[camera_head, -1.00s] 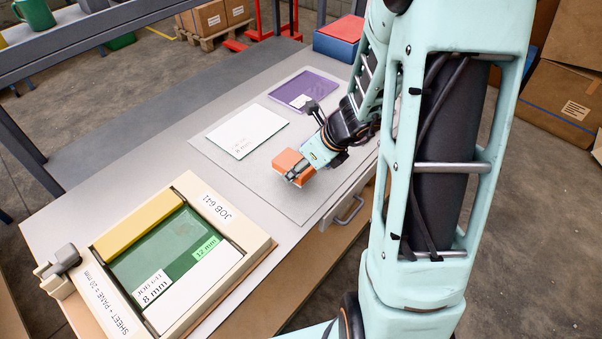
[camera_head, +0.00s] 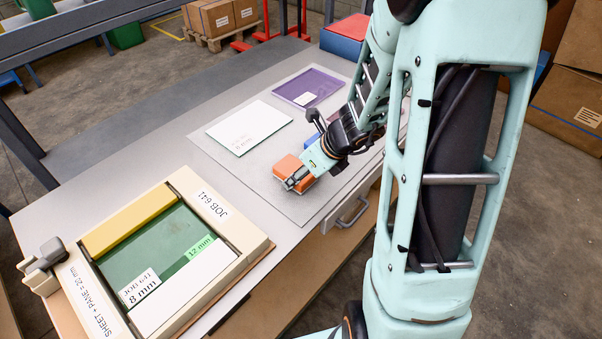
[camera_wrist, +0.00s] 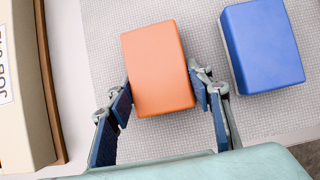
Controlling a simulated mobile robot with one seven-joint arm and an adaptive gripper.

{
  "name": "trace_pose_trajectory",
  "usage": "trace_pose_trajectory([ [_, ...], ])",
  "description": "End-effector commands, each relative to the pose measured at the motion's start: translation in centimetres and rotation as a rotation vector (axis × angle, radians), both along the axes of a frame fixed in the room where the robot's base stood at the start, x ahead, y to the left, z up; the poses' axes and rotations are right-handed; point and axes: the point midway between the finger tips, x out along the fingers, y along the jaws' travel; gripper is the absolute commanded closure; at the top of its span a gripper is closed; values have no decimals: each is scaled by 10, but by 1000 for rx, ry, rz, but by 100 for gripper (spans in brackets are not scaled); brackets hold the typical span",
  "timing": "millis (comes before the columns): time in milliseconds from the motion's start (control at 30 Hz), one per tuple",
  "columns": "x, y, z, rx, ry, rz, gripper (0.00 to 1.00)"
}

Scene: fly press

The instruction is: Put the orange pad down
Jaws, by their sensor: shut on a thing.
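The orange pad (camera_head: 289,166) is a block held low over the grey mat (camera_head: 300,210) on the bench. My gripper (camera_head: 294,181) is shut on it. In the wrist view, the orange pad (camera_wrist: 157,70) sits between the two fingers of my gripper (camera_wrist: 162,88), at its near end. A light band shows under the pad in the head view, and I cannot tell whether it touches the mat. A blue pad (camera_wrist: 262,45) lies to its right in the wrist view, apart from it; it shows partly behind my gripper in the head view (camera_head: 313,140).
A white sheet (camera_head: 249,127) and a purple sheet (camera_head: 311,88) lie further back. The cream frame (camera_head: 255,240) marked JOB 641 stands at the left front, holding a green pane (camera_head: 150,245). A red and blue box (camera_head: 345,38) is at the far end. Mat left of the pad is clear.

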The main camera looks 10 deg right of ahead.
Motion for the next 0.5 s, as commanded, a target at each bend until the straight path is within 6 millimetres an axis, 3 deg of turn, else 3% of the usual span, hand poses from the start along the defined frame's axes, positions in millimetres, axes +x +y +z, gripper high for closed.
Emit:
trace_pose_trajectory([
  [200, 0, 0, -1, 0, 0, 0, 35],
  [500, 0, 0, 1, 0, 0, 0, 35],
])
